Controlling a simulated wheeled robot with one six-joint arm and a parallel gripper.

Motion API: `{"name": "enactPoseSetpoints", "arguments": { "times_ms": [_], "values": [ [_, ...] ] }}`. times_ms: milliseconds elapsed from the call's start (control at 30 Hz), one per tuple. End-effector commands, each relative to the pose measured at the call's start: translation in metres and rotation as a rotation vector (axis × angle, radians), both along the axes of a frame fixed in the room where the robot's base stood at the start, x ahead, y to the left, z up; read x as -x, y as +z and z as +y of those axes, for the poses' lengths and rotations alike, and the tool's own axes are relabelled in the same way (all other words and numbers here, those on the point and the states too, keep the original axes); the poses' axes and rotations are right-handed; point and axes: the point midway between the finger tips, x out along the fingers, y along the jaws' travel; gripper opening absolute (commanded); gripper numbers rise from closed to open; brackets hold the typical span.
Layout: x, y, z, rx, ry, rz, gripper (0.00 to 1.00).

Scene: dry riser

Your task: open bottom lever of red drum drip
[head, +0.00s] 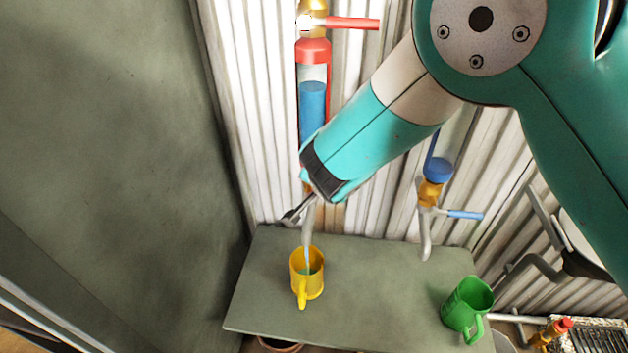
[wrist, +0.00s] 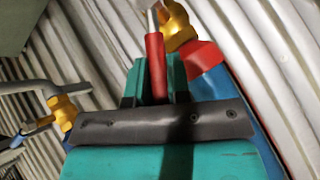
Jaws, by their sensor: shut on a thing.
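The red drum drip (head: 314,50) hangs on the wall at upper centre, with a red cap and blue liquid in its clear part. Its bottom lever (wrist: 155,62) is a red handle on a brass valve (wrist: 180,28) in the wrist view. My gripper (head: 316,190) is at the drum's lower end, and its teal jaws in the wrist view (wrist: 156,85) are shut around the red handle. My gripper hides most of this valve in the head view. A grey spout (head: 307,222) points down over a yellow mug (head: 307,284), with a thin pale blue streak between them.
A red top lever (head: 352,23) sticks out right, above the drum. To the right hangs a blue-levered tap (head: 430,195). A green mug (head: 468,306) stands on the grey-green shelf (head: 375,290). A dark panel (head: 110,150) bounds the left side.

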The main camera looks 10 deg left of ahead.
Motion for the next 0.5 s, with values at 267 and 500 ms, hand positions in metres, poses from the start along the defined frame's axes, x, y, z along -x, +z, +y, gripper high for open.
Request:
{"name": "enactPoseSetpoints", "arguments": {
  "times_ms": [267,500],
  "values": [
    [-0.0012,0.0004,-0.0009,0.001,-0.002,-0.003,0.0],
    [-0.0006,0.0001,-0.0001,0.0,-0.001,-0.002,0.43]
  ]
}}
